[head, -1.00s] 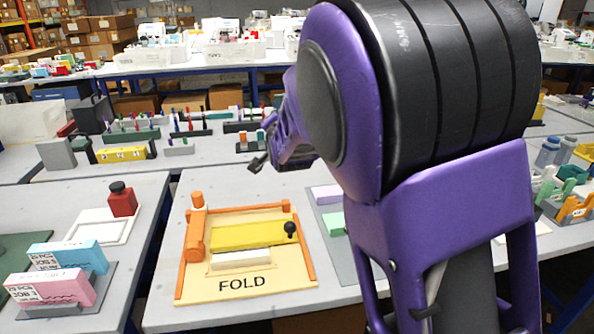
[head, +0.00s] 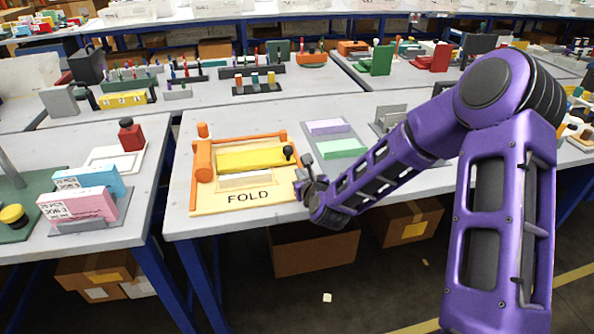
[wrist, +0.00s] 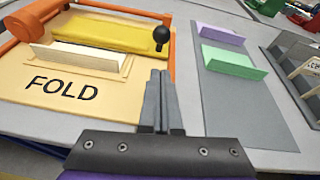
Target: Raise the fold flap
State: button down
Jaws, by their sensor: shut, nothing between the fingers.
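The yellow fold flap (head: 240,157) lies flat, or nearly so, on the tan FOLD board (head: 215,204), inside an orange frame. It also shows in the wrist view (wrist: 110,35). A black ball knob (head: 289,152) stands at the flap's right end; it also shows in the wrist view (wrist: 161,36). A white folded card (wrist: 80,56) lies in front of the flap. My gripper (head: 308,172) is at the board's right side, near the orange right rail and apart from the knob. In the wrist view its fingers (wrist: 161,90) are together and empty, pointing toward the knob.
A grey mat (wrist: 245,105) with a purple block (wrist: 220,34) and a green block (wrist: 233,62) lies right of the board. An orange roller post (head: 203,160) stands at the board's left. The table's front edge is close below the board.

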aim_at(290, 158)
jog(key=b+x, duration=0.1)
jog(key=x, duration=0.9)
jog(key=shift+r+g+p, duration=0.3)
jog(key=shift+r+p, duration=0.1)
jog(key=shift+p, duration=0.3)
